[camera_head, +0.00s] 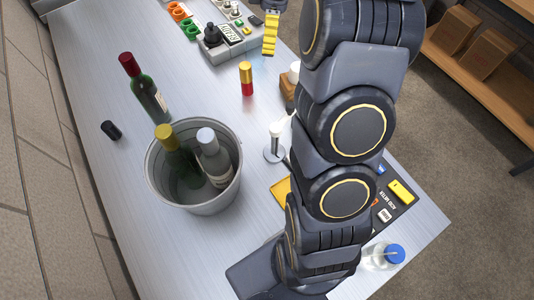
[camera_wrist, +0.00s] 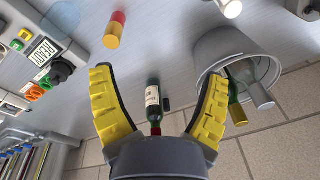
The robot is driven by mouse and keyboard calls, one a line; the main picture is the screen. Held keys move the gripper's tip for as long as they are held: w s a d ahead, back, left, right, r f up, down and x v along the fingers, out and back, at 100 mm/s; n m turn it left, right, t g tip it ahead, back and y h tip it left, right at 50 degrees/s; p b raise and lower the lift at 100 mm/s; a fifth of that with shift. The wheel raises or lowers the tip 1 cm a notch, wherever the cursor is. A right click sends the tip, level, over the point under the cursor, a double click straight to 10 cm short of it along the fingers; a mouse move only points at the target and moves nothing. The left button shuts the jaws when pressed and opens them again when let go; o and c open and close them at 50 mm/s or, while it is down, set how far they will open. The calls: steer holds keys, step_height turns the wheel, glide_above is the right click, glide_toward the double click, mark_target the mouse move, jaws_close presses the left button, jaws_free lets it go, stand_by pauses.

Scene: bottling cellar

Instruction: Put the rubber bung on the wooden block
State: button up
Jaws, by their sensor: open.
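A small black cylinder (camera_head: 111,130), which looks like the rubber bung, lies on the table left of the bucket. In the wrist view it is a small dark shape (camera_wrist: 166,102) beside the wine bottle. The brown wooden block (camera_head: 287,89) is partly hidden by my arm at the table's middle right. A white piece (camera_head: 294,72) shows at its top; I cannot tell whether it rests on the block or stands behind it. My gripper (camera_wrist: 158,78) is open and empty, its yellow fingers wide apart. One finger shows at the top in the head view (camera_head: 270,35), apart from the block and black cylinder.
A metal bucket (camera_head: 205,205) holds two bottles. A red-and-gold cylinder (camera_head: 246,78), a white-topped stand (camera_head: 274,150) and a device with a display (camera_head: 228,37) are nearby. Bare table surrounds the black cylinder.

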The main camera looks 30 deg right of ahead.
steer(key=s+a+r+m+g, duration=0.1)
steer(key=s+a+r+m, duration=0.2)
steer(key=s+a, duration=0.35)
steer(key=s+a+r+m, duration=0.2)
steer(key=s+a+r, duration=0.1)
steer(key=s+a, duration=0.3)
steer(key=s+a+m, duration=0.2)
steer(key=s+m, duration=0.1)
steer(key=s, duration=0.4)
steer(key=s+a+f+m+h, duration=0.1)
steer(key=s+a+m, duration=0.1)
steer(key=s, duration=0.4)
steer(key=shift+s+a+m+g+h, duration=0.3)
steer(key=shift+s+a+m+g, duration=0.1)
steer(key=shift+a, duration=0.3)
